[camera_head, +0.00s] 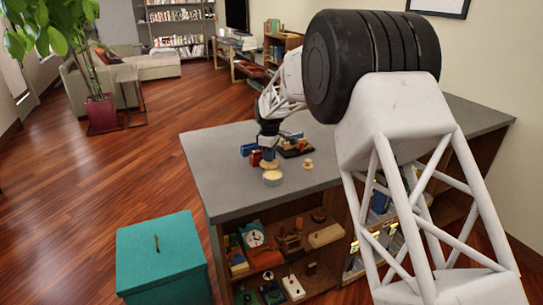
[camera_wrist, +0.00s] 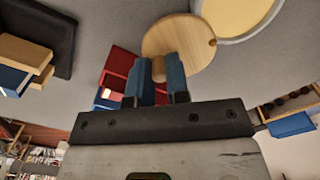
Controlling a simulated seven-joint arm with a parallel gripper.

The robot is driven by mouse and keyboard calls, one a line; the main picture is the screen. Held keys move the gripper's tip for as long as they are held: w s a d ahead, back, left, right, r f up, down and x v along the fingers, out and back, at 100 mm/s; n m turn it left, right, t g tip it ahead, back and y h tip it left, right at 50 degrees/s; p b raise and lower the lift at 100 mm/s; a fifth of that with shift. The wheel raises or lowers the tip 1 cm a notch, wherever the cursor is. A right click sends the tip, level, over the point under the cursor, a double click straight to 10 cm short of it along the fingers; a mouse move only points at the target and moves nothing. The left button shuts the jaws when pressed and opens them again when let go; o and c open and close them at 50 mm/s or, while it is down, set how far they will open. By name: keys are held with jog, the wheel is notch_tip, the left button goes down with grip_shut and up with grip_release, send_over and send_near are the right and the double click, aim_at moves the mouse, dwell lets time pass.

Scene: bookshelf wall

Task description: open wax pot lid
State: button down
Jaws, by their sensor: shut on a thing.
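The wax pot (camera_head: 272,181) stands on the grey counter top, a round pot with its cream wax showing at the open top. It also shows at the top of the wrist view (camera_wrist: 240,14). The lid (camera_wrist: 178,36) is a round light-wood disc with a knob, beside the pot and overlapping the near part of its rim in the wrist view. My gripper (camera_wrist: 160,72) has its blue fingers shut on the lid's knob. In the head view, my gripper (camera_head: 268,152) is just behind the pot, with the lid (camera_head: 269,165) under it. Whether the lid touches the pot or counter is unclear.
A red box (camera_wrist: 118,68) is close to my fingers. A dark tray (camera_head: 296,151) and blue blocks (camera_head: 248,149) lie nearby on the counter (camera_head: 225,190). A small wooden piece (camera_head: 308,164) stands right of the pot. The counter's front left is clear.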

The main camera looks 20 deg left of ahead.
jog(key=shift+a+n, duration=0.15)
jog(key=shift+n, duration=0.15)
dwell(0.7)
dwell(0.6)
jog(key=c, duration=1.1)
grip_release()
jog(key=shift+r, duration=0.1)
jog(key=shift+r, duration=3.85)
jog(key=shift+s, duration=0.1)
